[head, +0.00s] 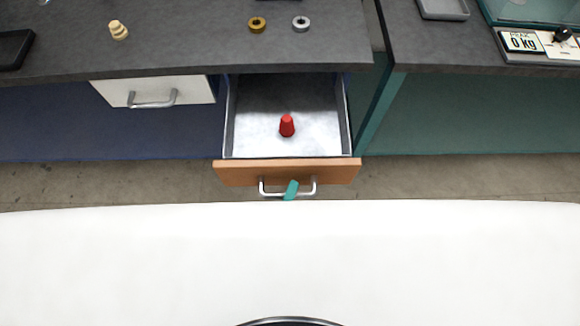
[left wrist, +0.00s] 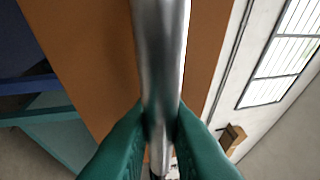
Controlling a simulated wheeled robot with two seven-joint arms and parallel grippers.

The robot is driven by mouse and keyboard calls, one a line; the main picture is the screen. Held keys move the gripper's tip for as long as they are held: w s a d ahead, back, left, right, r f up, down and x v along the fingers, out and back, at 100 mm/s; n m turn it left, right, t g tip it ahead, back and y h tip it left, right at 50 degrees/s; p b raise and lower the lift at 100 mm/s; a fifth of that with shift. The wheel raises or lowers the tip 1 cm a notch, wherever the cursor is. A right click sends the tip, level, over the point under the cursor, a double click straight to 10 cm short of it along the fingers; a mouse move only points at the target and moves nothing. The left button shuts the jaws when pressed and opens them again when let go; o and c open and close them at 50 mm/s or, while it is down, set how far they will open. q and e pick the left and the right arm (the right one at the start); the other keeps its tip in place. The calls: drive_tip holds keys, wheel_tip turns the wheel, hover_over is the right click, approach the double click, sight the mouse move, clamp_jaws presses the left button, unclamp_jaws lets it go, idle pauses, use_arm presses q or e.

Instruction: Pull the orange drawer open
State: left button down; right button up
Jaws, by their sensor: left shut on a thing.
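The orange drawer (head: 230,174) stands pulled out from under the grey counter, its inside open to view. A red tapered piece (head: 287,126) stands on the drawer's pale floor. The drawer's silver bar handle (head: 313,188) is on the orange front. My left gripper (head: 291,189) shows as teal fingertips at the middle of the handle. In the left wrist view the teal fingers (left wrist: 160,135) are shut around the metal handle bar (left wrist: 160,60), with the orange front (left wrist: 95,60) behind it. My right gripper is not in view.
A white drawer (head: 153,90) with a handle is shut to the left. On the counter (head: 200,40) are a cream stacked piece (head: 118,30), a gold ring (head: 257,24) and a silver ring (head: 301,23). A teal panel (head: 375,105) stands right of the open drawer.

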use_arm(q)
drive_tip(key=shift+s, duration=0.6)
drive_tip(key=c, duration=1.4)
unclamp_jaws()
drive_tip(key=b+v, duration=0.2)
drive_tip(key=v, duration=1)
